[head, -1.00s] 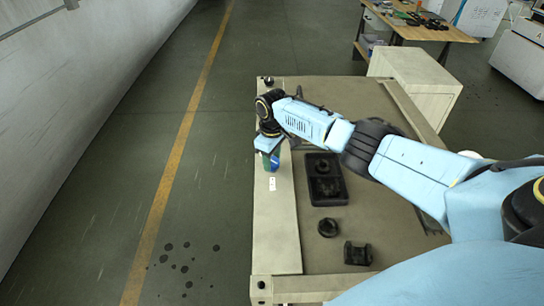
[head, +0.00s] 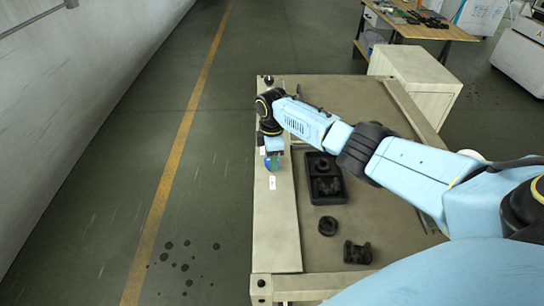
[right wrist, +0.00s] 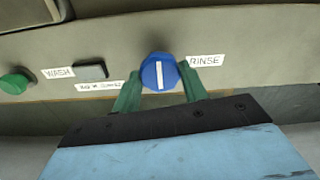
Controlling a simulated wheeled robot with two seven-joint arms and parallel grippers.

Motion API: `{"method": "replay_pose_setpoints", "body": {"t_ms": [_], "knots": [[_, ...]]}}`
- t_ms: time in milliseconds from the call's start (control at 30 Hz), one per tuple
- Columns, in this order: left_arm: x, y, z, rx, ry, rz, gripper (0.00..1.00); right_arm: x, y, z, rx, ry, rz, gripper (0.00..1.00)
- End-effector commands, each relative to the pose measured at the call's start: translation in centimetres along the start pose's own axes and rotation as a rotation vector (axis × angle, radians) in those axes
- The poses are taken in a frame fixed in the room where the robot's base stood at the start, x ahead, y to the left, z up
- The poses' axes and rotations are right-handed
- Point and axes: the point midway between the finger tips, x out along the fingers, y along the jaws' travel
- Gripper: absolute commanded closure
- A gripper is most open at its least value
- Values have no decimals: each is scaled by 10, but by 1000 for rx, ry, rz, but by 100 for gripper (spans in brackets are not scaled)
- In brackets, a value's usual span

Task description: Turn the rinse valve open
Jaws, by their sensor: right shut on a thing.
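The rinse valve is a round blue knob (right wrist: 160,72) with a white line, beside a RINSE label (right wrist: 206,61) in the right wrist view. My right gripper (right wrist: 160,88) has its green fingers on both sides of the knob and is shut on it. The white line stands nearly upright in that view. In the head view my right gripper (head: 272,162) is low at the left strip of the bench, and the arm hides much of the panel. My left gripper is not in view.
In the right wrist view a black switch (right wrist: 91,72), a WASH label (right wrist: 59,72) and a green button (right wrist: 15,82) sit left of the knob. On the bench are a black tray (head: 342,190), a black ring (head: 327,226) and a black block (head: 357,252).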

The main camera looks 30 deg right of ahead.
Motion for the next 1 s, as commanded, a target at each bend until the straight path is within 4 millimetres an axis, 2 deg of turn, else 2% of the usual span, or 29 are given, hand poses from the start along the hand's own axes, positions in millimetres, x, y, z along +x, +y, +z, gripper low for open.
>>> {"method": "replay_pose_setpoints", "body": {"t_ms": [533, 567, 700, 1000], "knots": [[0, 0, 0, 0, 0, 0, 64, -1, 0, -1, -27, 2, 2, 80], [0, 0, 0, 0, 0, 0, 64, -1, 0, -1, -27, 2, 2, 54], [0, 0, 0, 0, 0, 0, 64, -1, 0, -1, -26, 2, 1, 36], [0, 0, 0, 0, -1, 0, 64, -1, 0, 0, -24, 1, 1, 35]]}}
